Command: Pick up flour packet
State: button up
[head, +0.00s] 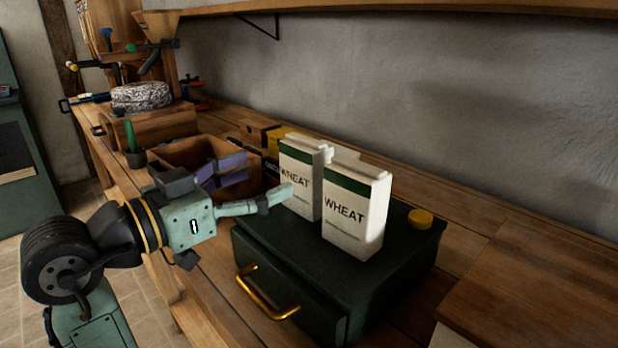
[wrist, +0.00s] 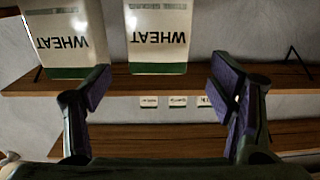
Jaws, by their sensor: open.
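Two white flour packets with green bands and the word WHEAT stand upright side by side on a dark green drawer box (head: 400,245). In the head view, the left packet (head: 298,186) is nearer my gripper and the right packet (head: 352,215) stands beside it. My gripper (head: 262,180) is open and empty, to the left of the packets. The wrist view shows them upside down: one packet (wrist: 158,38) lines up with the space between my purple-padded fingers (wrist: 160,82), the other (wrist: 58,42) is beyond the left finger. Neither packet appears held.
A yellow round object (head: 420,218) sits on the box beside the right packet. A brass handle (head: 266,292) projects from the box front. A wooden crate (head: 183,157) is behind my gripper. A cactus (head: 132,145) stands farther left. A shelf (head: 420,8) runs along the wall above.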

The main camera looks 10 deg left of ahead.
aim_at(293, 163)
jog(key=p+x, duration=0.1)
jog(key=x, duration=0.4)
jog(key=shift+r, duration=0.1)
jog(key=p+x, duration=0.1)
jog(key=x, duration=0.2)
jog(key=shift+w+d, duration=0.2)
jog(key=shift+d, duration=0.1)
jog(key=shift+w+d+p, duration=0.2)
jog(key=shift+w+p, duration=0.1)
jog(key=shift+w, duration=0.05)
jog(key=c, duration=1.2)
jog(key=shift+c, duration=0.4)
jog(key=shift+r, duration=0.1)
